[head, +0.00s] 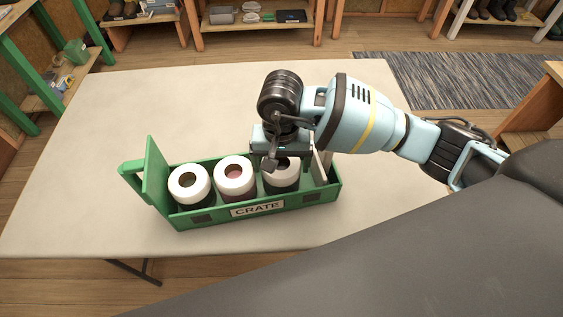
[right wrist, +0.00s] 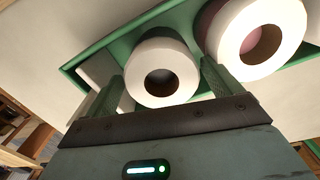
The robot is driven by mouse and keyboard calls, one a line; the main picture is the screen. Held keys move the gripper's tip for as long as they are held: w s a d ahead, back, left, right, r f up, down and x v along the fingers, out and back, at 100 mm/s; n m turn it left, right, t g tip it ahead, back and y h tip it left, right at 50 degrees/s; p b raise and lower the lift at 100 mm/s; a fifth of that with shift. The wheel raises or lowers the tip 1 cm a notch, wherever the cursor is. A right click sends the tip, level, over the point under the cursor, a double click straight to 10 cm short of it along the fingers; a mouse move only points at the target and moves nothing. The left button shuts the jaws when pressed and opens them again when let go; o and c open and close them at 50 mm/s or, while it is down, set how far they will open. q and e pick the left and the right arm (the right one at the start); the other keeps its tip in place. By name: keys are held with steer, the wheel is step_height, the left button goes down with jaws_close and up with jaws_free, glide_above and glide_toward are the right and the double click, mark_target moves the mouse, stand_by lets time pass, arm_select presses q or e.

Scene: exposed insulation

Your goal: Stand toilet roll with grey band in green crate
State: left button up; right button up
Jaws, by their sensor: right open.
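The green crate (head: 318,199) stands on the pale table with three white toilet rolls upright in a row inside. The left roll (head: 181,191) and the middle roll (head: 236,186) show clearly; the right roll (head: 284,181) is partly covered by my right gripper (head: 287,163). In the right wrist view, my open right gripper (right wrist: 163,70) has one finger on each side of this right roll (right wrist: 158,52); I cannot tell whether they touch it. The middle roll (right wrist: 272,48) is beside it, with a pinkish core. No grey band can be made out for certain. My left gripper is out of view.
The crate has a raised green end board (head: 155,170) and handle at its left. The table (head: 110,115) is clear left of and behind the crate. Shelves stand along the back, and a dark rug (head: 450,80) lies beyond the table.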

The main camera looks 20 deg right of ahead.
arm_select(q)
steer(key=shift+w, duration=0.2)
arm_select(e)
step_height(320, 180, up, 12)
steer(key=shift+r, duration=0.2)
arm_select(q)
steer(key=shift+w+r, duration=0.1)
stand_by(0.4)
